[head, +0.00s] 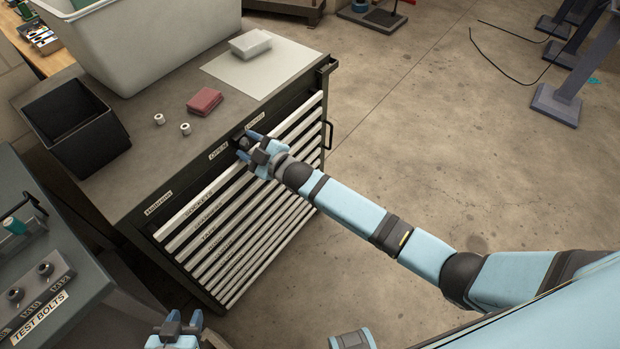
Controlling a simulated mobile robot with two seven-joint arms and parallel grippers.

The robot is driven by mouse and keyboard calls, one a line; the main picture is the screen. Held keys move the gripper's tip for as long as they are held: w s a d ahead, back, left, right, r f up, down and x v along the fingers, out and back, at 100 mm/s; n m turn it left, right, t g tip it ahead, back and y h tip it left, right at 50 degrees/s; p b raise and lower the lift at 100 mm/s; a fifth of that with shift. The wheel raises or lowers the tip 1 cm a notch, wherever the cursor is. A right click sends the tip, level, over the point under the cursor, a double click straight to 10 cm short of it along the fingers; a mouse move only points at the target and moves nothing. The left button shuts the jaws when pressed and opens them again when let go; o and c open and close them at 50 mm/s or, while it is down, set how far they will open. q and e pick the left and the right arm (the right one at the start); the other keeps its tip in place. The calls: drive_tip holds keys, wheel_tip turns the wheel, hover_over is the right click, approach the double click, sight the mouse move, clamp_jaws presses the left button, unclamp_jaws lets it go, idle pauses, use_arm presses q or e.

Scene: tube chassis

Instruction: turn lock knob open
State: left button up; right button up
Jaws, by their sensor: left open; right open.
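The lock knob (242,142) is a small dark knob on the top front panel of a tool cabinet (165,186). It sits between a label reading OPEN (219,152) and another label (255,120) too small to read surely. My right gripper (248,146) is at the knob, its fingers open on either side of it. Whether they touch the knob is too small to tell, and the gripper partly hides it. The knob's pointing direction is unclear. My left gripper (184,322) is open and empty at the bottom edge, apart from the cabinet.
The cabinet's drawers (235,225) are closed. On its top are a black bin (80,125), a large grey tub (150,50), a red box (205,101), two small rings and a pale box (250,44). A TEST BOLTS bench (85,270) is left. Floor right is mostly clear.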

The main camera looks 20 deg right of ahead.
drive_tip(key=m, duration=0.2)
drive_tip(key=shift+a+f+m, duration=0.1)
drive_tip(key=shift+f+m, duration=0.05)
drive_tip(key=shift+m, duration=0.15)
drive_tip(key=m+b, duration=0.1)
drive_tip(key=m, duration=0.3)
drive_tip(key=s+d+m+g+h+p, duration=0.1)
drive_tip(key=s+d+p, duration=0.2)
drive_tip(key=s, duration=0.6)
drive_tip(key=s+d+m+h+p, duration=0.1)
drive_tip(key=s+d+h+p, duration=0.1)
drive_tip(key=s+d, duration=0.3)
drive_tip(key=s+d+f+m+g+h+p, duration=0.1)
drive_tip(key=s+d, duration=0.4)
drive_tip(key=s, duration=0.9)
drive_tip(key=shift+m+g+h+p, duration=0.3)
drive_tip(key=shift+m+h+p, duration=0.3)
drive_tip(key=shift+p, duration=0.8)
